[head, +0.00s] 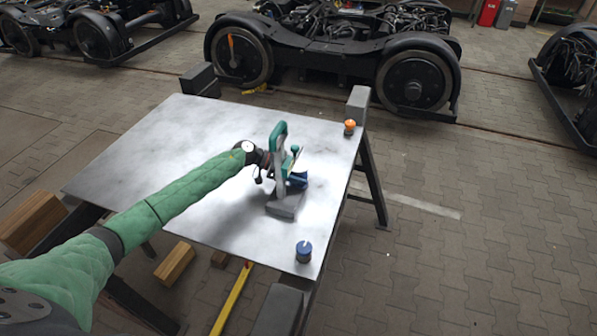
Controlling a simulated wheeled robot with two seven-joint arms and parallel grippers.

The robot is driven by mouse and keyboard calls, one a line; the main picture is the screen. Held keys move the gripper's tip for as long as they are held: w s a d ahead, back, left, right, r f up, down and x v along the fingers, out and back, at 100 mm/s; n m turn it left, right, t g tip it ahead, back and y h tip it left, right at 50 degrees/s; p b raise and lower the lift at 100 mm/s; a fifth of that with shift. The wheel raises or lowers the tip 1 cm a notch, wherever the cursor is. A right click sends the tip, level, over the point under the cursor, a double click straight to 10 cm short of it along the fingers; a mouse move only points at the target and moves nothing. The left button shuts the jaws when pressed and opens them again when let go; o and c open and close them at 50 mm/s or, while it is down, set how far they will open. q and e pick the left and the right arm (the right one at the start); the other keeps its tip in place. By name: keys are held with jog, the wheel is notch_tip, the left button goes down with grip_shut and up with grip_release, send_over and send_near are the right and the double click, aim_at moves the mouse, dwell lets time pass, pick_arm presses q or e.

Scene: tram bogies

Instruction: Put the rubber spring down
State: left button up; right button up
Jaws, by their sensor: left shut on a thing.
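A small dark blue rubber spring (299,181) is at the end of my left arm, above the table. My left gripper (289,176) is shut on it; the fingertips are small and partly hidden behind a green and grey stand. This stand (279,133) has an upright column and a flat grey base on the table. The spring is close to the column and above the base; I cannot tell whether it touches either. My right gripper is not in view.
The grey metal tabletop (150,150) is mostly clear. A blue cylindrical piece (303,252) stands near its front right corner and an orange-topped one (349,127) near its back right corner. Tram bogies (335,50) stand behind. Wooden blocks (174,263) lie below.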

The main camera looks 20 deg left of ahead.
pick_arm(q)
jog(key=o, duration=1.4)
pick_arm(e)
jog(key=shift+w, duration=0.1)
pick_arm(q)
jog(key=shift+a+r, duration=0.1)
jog(key=shift+a, duration=0.2)
jog(key=b+v, duration=0.2)
jog(key=v, duration=0.3)
jog(key=shift+s+a, duration=0.1)
jog(key=shift+a, duration=0.15)
jog(key=b+v, duration=0.1)
jog(key=v, duration=0.3)
jog(key=shift+s+a+r, duration=0.1)
jog(key=shift+a+r, duration=0.1)
jog(key=shift+a, duration=0.05)
jog(key=shift+s+a+r+b, duration=0.15)
jog(key=shift+a+r+b, duration=0.2)
jog(key=shift+a, duration=0.2)
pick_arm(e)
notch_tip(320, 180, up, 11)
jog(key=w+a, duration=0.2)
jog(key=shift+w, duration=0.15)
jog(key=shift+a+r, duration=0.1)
